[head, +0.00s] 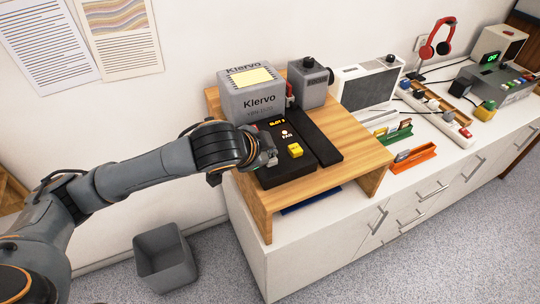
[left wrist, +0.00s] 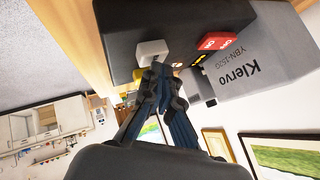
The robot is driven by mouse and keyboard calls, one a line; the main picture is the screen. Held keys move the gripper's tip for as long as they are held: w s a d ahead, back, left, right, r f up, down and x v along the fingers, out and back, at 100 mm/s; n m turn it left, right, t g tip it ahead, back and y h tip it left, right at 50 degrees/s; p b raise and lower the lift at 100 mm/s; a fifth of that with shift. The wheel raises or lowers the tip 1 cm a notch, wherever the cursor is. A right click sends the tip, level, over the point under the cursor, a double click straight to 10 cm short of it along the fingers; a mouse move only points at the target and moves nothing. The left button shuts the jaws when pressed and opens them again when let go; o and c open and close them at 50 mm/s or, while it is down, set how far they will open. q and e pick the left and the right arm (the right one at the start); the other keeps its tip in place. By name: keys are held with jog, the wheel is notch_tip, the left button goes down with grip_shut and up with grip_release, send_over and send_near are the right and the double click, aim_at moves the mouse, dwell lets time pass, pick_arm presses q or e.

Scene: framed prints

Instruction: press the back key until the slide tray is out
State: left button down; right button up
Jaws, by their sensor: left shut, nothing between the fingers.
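The grey Klervo unit (head: 252,97) stands on a wooden riser with a black keyed base (head: 270,172) in front of it. The base carries a yellow key (head: 295,150). In the left wrist view a pale grey key (left wrist: 152,52) and a red key (left wrist: 217,41) sit on the base. I cannot tell which key is the back key. My left gripper (head: 268,160) is shut and empty at the left side of the base. Its fingertips (left wrist: 160,76) are at the pale grey key; contact is unclear. I cannot make out a slide tray. My right gripper is not in view.
The wooden riser (head: 350,170) stands on a white cabinet (head: 300,240). A smaller grey box (head: 309,84) is behind the base. A white panel device (head: 368,82), coloured card holders and red headphones (head: 436,40) are to the right. A grey bin (head: 165,258) is on the floor.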

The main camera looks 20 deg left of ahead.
pick_arm(q)
jog(key=shift+f, duration=0.75)
dwell(0.4)
jog(key=shift+r, duration=0.15)
jog(key=shift+r+p, duration=1.15)
jog(key=shift+p, duration=0.05)
notch_tip(320, 180, up, 5)
jog(key=p, duration=0.6)
jog(key=shift+r, duration=0.1)
dwell(0.4)
